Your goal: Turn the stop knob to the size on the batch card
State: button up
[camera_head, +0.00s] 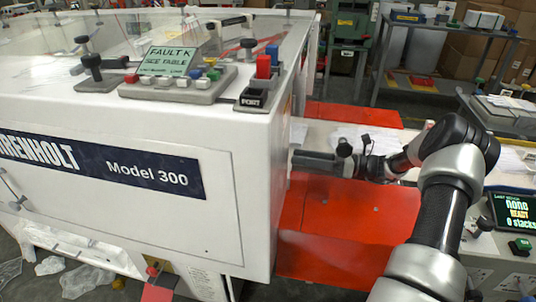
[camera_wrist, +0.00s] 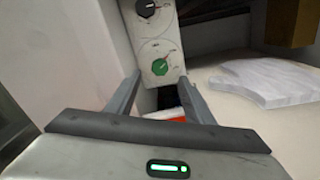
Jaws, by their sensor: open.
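In the wrist view a grey panel (camera_wrist: 150,38) carries a black knob (camera_wrist: 146,9) at the top and a green knob (camera_wrist: 160,67) below it. Each has a white pointer mark and small lettering too blurred to read; which one is the stop knob I cannot tell. My gripper (camera_wrist: 160,79) is open and empty, its fingers either side of the green knob in the picture; contact with it is not visible. In the head view my gripper (camera_head: 296,160) is beside the right side of the white machine (camera_head: 225,125), which hides the knobs. I cannot make out a batch card.
White sheets (camera_wrist: 262,82) lie on a pale surface right of the panel. Red plates (camera_head: 345,225) lie below my arm. A lit display (camera_head: 510,213) stands at the far right. A control box with a green screen (camera_head: 172,61) sits on the machine top.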

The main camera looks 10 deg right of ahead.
jog(key=b+x, duration=0.1)
jog(key=x, duration=0.9)
jog(key=shift+w+a, duration=0.15)
jog(key=shift+a, duration=0.25)
jog(key=c, duration=1)
jog(key=shift+c, duration=0.2)
jog(key=shift+n, duration=0.4)
jog(key=n+b, duration=0.1)
jog(key=n, duration=0.3)
jog(key=shift+f+n, duration=0.1)
jog(key=shift+n, duration=0.3)
jog(key=n+b, duration=0.2)
jog(key=n, duration=0.4)
jog(key=shift+n, duration=0.3)
